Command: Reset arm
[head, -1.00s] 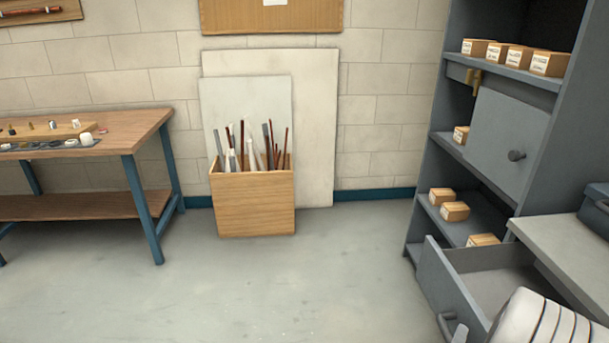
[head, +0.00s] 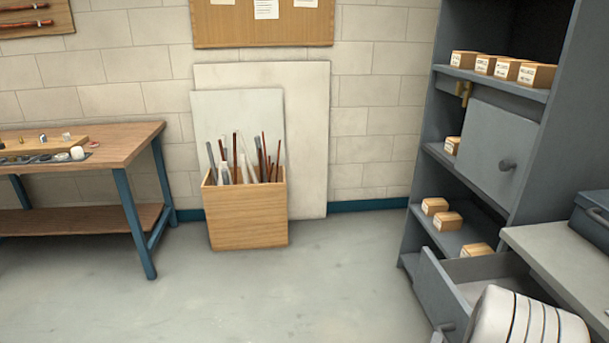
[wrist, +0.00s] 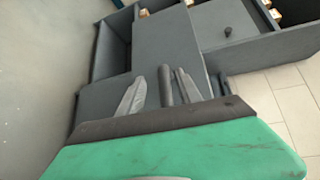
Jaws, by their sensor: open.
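My arm (head: 525,325), white with dark bands, shows at the lower right of the head view, beside the pulled-out grey drawer (head: 440,295). Beyond the fingers are grey furniture panels and an open box-like compartment (wrist: 112,45). A green surface with a dark edge fills the bottom of the wrist view. No object is seen held.
A grey shelf unit (head: 425,200) with small boxes and a knobbed door (head: 500,150) stands right. A grey counter (head: 560,255) carries a dark case (head: 592,220). A wooden bin of rods (head: 247,215) and a workbench (head: 85,150) stand left. The floor (head: 300,295) between is clear.

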